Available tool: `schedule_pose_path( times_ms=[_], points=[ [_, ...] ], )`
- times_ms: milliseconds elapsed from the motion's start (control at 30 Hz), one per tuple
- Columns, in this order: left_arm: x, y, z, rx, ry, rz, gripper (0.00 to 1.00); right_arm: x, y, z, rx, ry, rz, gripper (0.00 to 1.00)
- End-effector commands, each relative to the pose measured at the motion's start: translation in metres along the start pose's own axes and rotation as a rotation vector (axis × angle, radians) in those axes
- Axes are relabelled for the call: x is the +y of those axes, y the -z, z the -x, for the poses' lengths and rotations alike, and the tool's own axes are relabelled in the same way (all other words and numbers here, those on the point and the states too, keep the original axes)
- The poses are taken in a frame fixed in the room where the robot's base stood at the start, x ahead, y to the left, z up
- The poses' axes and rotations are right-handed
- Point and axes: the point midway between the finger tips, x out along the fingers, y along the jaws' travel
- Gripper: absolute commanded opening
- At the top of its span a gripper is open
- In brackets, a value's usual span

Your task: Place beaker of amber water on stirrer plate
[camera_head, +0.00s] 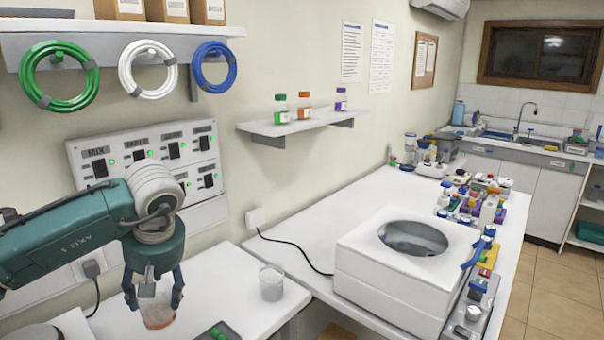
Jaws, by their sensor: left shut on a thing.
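My left gripper (154,298) points down at the lower left of the head view. It is shut on a clear beaker (159,318) with amber-tinted liquid in it. The beaker looks roughly upright between the two fingers, above or beside the white bench; I cannot tell whether its base touches anything. I cannot pick out the stirrer plate for certain. A dark device (218,331) is cut off at the bottom edge, right of the held beaker. My right gripper is not in view.
A second clear beaker (271,283) stands on the white bench (238,289) to the right. A large white box with a round basin (393,268) stands further right. A switch panel (150,158) is on the wall behind my arm. Bottles and racks crowd the far bench.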

Motion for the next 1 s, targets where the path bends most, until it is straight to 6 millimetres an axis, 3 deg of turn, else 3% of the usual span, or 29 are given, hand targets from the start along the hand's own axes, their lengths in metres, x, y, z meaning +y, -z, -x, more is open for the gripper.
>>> schedule_pose_path(
  times_ms=[200,433,633,1000],
  points=[
    [-0.002,-0.082,-0.003,0.003,-0.162,-0.387,0.17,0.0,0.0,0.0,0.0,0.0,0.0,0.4],
    [-0.014,-0.148,0.004,0.013,-0.29,-0.668,0.17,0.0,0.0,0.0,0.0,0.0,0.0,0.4],
    [-0.02,-0.17,0.008,0.017,-0.333,-0.758,0.17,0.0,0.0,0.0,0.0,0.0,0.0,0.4],
    [-0.019,-0.17,0.009,0.02,-0.335,-0.764,0.17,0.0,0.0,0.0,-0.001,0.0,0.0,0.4]
  ],
)
